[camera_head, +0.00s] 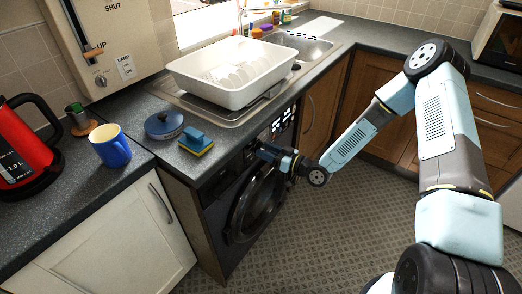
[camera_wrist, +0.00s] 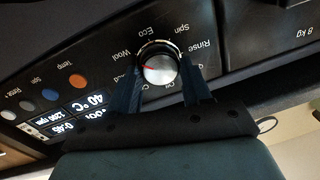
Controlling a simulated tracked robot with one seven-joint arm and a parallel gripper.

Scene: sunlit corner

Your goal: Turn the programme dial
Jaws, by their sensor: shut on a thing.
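The programme dial (camera_wrist: 159,70) is a round silver knob with a dark rim on the washing machine's black panel. It is in the middle of the wrist view. A small red mark shows on its left side, toward the word Wool. My gripper (camera_wrist: 159,64) has one dark finger on each side of the dial and is shut on it. In the head view my gripper (camera_head: 264,152) reaches the front panel of the dark washing machine (camera_head: 228,235) under the counter. It hides the dial there.
In the wrist view, coloured buttons (camera_wrist: 78,81) and a lit display (camera_wrist: 84,109) are left of the dial. In the head view, a blue sponge or brush (camera_head: 196,140), a blue-lidded pot (camera_head: 164,125) and a white dish rack (camera_head: 232,85) stand above on the counter. The floor in front is clear.

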